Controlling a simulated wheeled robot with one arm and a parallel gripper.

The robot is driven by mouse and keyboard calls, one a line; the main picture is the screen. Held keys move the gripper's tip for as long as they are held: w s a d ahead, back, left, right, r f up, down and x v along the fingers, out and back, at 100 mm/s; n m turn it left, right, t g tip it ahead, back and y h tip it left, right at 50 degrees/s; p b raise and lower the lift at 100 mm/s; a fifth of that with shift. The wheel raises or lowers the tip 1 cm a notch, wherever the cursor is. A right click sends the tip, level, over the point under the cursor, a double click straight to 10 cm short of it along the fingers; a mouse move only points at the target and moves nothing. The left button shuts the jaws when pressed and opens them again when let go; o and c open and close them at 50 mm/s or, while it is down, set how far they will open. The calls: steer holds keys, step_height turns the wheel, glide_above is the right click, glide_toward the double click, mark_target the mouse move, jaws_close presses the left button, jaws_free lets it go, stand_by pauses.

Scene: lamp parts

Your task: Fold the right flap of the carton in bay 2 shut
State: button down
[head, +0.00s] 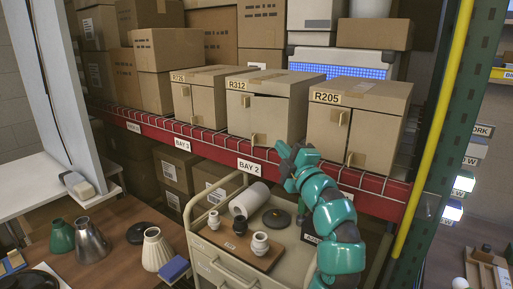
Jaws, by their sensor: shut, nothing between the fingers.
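The carton labelled R312 (265,112) stands on the red-edged shelf above the BAY 2 label (250,166). A small tan tab (254,140) shows low on its front, and a dark gap runs under its top edge. The right part of its front looks closed or nearly so; I cannot tell whether the right flap is flush. My gripper (285,150) is at the lower right corner of this carton's front, just above the shelf edge. It is shut and empty. I cannot tell whether it touches the carton.
Carton R205 (378,137) stands close on the right and carton R226 (201,107) on the left. Below are the shelf's red front beam (205,147) and a cart (207,257) holding a tray of lamp parts. A yellow post (433,130) rises at the right.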

step_height(320, 180, down, 4)
steer(key=a+n+g, duration=0.3)
steer(key=n, duration=0.1)
steer(key=shift+y, duration=0.4)
steer(key=shift+w+a+f+p, duration=0.1)
steer(key=shift+w+a+p, duration=0.45)
steer(key=shift+w+p, duration=1.1)
steer(key=shift+w+a+f+p, duration=0.1)
steer(key=shift+w+a+p, duration=0.6)
steer(key=shift+w, duration=1.8)
steer(key=shift+w+a+f+p, duration=0.1)
steer(key=shift+w+a+p, duration=0.3)
steer(key=shift+w+p, duration=1.3)
steer(key=shift+w+b, duration=0.4)
steer(key=shift+b, duration=0.1)
